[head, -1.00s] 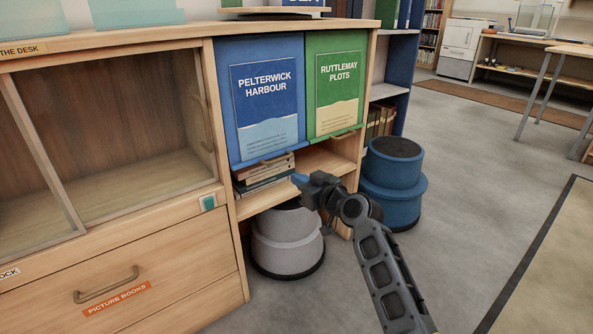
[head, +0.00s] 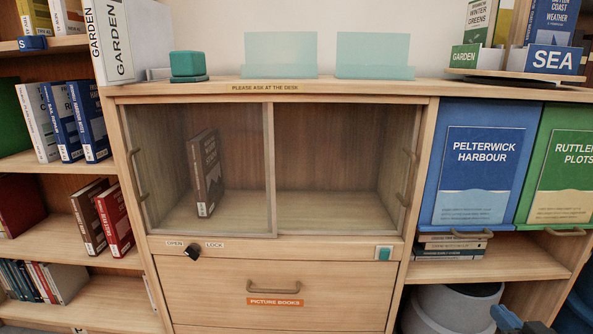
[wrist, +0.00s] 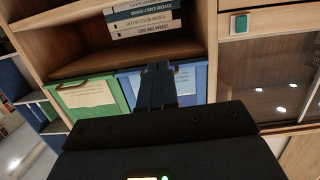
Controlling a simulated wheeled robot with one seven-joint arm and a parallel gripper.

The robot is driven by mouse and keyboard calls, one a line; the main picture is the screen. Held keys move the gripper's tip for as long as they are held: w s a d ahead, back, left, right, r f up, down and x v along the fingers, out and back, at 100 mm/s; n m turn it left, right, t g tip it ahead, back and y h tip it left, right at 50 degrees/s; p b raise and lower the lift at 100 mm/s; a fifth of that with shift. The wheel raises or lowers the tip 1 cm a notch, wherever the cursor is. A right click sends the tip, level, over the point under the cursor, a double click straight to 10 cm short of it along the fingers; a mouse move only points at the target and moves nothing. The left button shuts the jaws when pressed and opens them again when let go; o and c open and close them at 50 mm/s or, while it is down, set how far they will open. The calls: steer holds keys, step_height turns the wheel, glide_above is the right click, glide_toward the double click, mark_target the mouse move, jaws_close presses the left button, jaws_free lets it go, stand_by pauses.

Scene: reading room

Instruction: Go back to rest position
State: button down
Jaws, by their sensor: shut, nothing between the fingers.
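My gripper (wrist: 157,70) is shut and empty in the wrist view, its dark fingers pressed together. Its blue tip (head: 505,318) shows at the bottom right edge of the head view, low in front of the cabinet's lower right part. Most of my arm is out of the head view. In the wrist view the fingers overlap the blue front (wrist: 185,82), beside the green front (wrist: 88,95); I cannot tell how far off these are.
A wooden cabinet (head: 420,200) with a glass case holding one book (head: 205,172) fills the middle. The blue Pelterwick Harbour panel (head: 480,160) is on the right, above stacked books (head: 450,246) and a grey stool (head: 450,305). Bookshelves (head: 60,240) stand left.

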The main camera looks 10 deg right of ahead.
steer(key=s+a+f+g, duration=0.1)
steer(key=s+a+f, duration=0.4)
steer(key=s+a, duration=0.35)
steer(key=s+a+r+n+y, duration=0.1)
steer(key=s+a+r, duration=0.2)
steer(key=s+a, duration=1.15)
steer(key=s+a+r+n+y, duration=0.2)
steer(key=s+a+r+y, duration=0.15)
steer(key=s+r, duration=0.7)
step_height(320, 180, up, 27)
steer(key=p, duration=2.9)
steer(key=shift+s+a+r, duration=0.15)
steer(key=shift+s+a, duration=0.05)
steer(key=shift+s, duration=0.25)
steer(key=c, duration=1.9)
jaws_free()
